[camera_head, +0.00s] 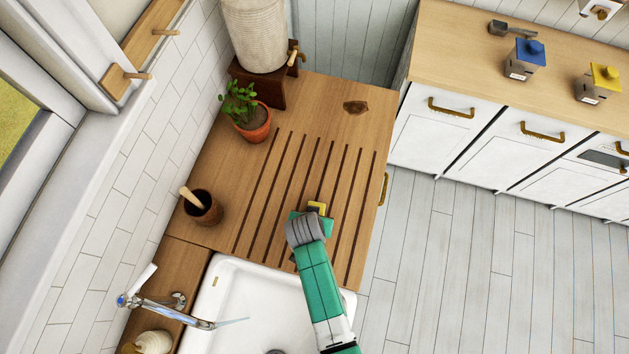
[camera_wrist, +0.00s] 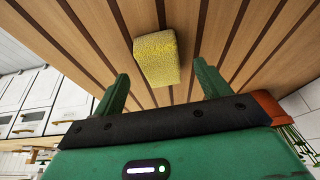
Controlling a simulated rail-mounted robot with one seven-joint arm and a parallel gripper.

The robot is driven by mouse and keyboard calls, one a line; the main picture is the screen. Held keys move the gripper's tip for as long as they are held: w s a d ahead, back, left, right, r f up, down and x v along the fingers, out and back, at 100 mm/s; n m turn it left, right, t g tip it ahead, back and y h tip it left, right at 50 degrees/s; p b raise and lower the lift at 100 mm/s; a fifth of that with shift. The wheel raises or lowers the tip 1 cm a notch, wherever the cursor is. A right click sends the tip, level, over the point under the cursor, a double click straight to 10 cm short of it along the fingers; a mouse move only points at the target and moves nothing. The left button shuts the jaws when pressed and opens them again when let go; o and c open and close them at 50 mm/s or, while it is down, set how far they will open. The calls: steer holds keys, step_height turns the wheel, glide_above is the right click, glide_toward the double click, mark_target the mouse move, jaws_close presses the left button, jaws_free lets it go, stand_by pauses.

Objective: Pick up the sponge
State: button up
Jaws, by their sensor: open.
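The yellow sponge (camera_head: 317,207) lies on the grooved wooden draining board (camera_head: 225,170), mostly hidden behind my arm in the head view. In the wrist view the sponge (camera_wrist: 157,58) sits upper centre, ahead of my gripper and between the lines of its two fingers. My green gripper (camera_wrist: 161,86) is open and empty, with a finger on either side below the sponge. In the head view my gripper (camera_head: 315,216) is over the board, right by the sponge. I cannot tell whether the fingertips touch the board.
A potted plant (camera_head: 252,130), a brown cup (camera_head: 203,208) with a wooden handle in it, and a large ribbed container (camera_head: 256,35) stand on the left and back. A brown object (camera_head: 356,107) lies at the back right. A white sink (camera_head: 235,310) with a tap (camera_head: 165,305) is in front.

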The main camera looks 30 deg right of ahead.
steer(key=x, duration=0.4)
steer(key=shift+w+d, duration=0.3)
steer(key=shift+w, duration=0.05)
steer(key=shift+r, duration=0.1)
steer(key=c, duration=1)
steer(key=shift+r, duration=0.5)
step_height(320, 180, up, 3)
steer(key=shift+f, duration=0.25)
steer(key=s+a, duration=0.2)
steer(key=s, duration=0.2)
steer(key=s+a+r, duration=0.1)
steer(key=s+a, duration=0.1)
steer(key=s, duration=0.3)
steer(key=s+a+b, duration=0.1)
steer(key=s+a, duration=0.2)
steer(key=s, duration=0.2)
steer(key=shift+s+r, duration=0.2)
steer(key=shift+r, duration=0.05)
